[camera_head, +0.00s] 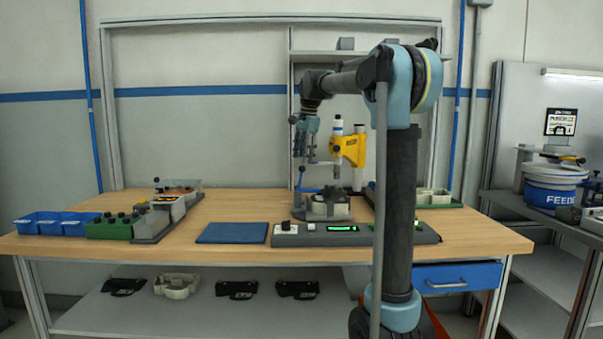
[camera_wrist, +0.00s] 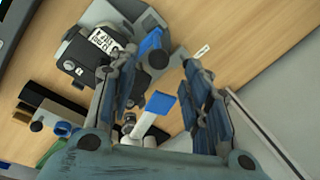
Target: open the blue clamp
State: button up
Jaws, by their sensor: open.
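The blue clamp (camera_head: 300,179) shows as a thin, roughly upright blue lever at the left rear of a dark fixture (camera_head: 326,207) on the bench. In the wrist view a blue part, probably this clamp (camera_wrist: 150,42), sits at the fixture's edge beside a dark round knob. My gripper (camera_head: 305,156) hangs above the fixture and points down. In the wrist view its two fingers (camera_wrist: 158,80) are spread apart with nothing gripped between them. The clamp is beyond the fingertips, and I see no contact. Whether the clamp is open or closed is not clear.
A control panel (camera_head: 355,234) lies in front of the fixture. A blue mat (camera_head: 232,233) and blue bins (camera_head: 55,223) lie left. Bare wood separates mat and bins' neighbouring fixture.

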aim_at(302, 169)
jog(key=f, duration=0.4)
jog(key=w+f, duration=0.1)
jog(key=f, duration=0.1)
jog(key=shift+a+f, duration=0.3)
jog(key=shift+a, duration=0.05)
grip_shut()
